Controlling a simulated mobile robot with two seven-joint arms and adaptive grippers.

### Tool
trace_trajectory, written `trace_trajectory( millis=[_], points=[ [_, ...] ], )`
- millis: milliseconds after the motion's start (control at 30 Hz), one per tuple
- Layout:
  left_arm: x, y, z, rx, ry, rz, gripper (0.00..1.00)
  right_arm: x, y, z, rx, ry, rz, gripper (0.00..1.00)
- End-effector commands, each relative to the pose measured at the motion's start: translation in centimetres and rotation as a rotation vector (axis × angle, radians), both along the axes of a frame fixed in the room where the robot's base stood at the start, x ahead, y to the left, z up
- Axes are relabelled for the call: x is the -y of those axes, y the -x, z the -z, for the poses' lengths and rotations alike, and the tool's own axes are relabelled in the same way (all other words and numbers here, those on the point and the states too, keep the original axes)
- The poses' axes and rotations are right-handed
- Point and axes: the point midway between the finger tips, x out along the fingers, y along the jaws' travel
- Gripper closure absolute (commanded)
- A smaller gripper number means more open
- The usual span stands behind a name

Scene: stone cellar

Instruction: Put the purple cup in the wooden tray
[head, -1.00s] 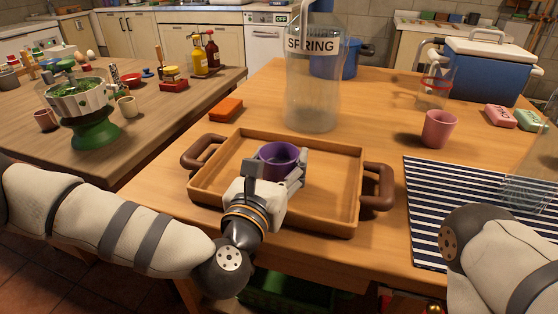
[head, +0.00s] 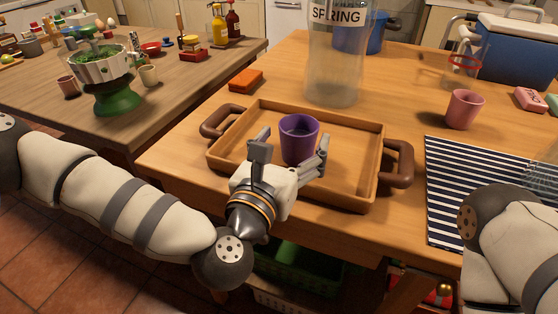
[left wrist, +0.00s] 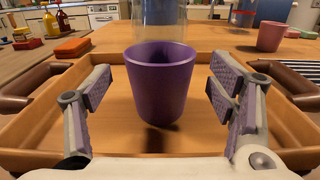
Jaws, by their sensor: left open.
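The purple cup (head: 299,139) stands upright inside the wooden tray (head: 372,150), on its floor. In the left wrist view the purple cup (left wrist: 160,85) shows in the middle, between and just beyond the fingers, with a gap on both sides. The tray's rim (left wrist: 285,115) shows around it. My left gripper (head: 292,152) is open and empty, over the near side of the tray, just in front of the cup. My right arm shows at the lower right of the head view, but its gripper is out of view.
A large clear bottle (head: 334,65) stands behind the tray. An orange sponge (head: 246,80) lies at its back left. A pink cup (head: 464,109) and a striped mat (head: 455,185) are to the right. Some tabletop is bare between tray and pink cup.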

Motion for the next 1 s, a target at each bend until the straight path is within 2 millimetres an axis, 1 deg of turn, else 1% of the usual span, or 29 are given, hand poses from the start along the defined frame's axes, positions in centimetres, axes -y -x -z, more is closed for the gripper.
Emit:
trace_trajectory(
  millis=[33, 200, 300, 400, 567, 1000],
  points=[
    [-0.4, 1.2, 0.2, -0.004, 0.001, 0.003, 0.23, 0.0, 0.0, 0.0, -0.001, 0.0, 0.0, 0.62],
    [-1.6, 4.9, 0.2, -0.005, -0.001, 0.001, 0.23, 0.0, 0.1, 0.1, -0.004, 0.0, 0.0, 0.62],
    [-2.1, 6.5, 0.2, -0.003, 0.0, 0.001, 0.23, 0.0, 0.2, 0.2, -0.006, 0.0, 0.0, 0.62],
    [-2.4, 7.5, 0.2, -0.003, 0.0, 0.001, 0.23, 0.0, 0.2, 0.2, -0.007, 0.0, 0.0, 0.62],
    [-2.7, 8.0, 0.1, -0.001, 0.0, -0.002, 0.23, 0.0, 0.2, 0.2, -0.007, 0.0, 0.0, 0.62],
    [-2.6, 8.0, 0.1, -0.001, 0.0, -0.001, 0.23, 0.0, 0.2, 0.2, -0.006, 0.0, 0.0, 0.62]
  ],
)
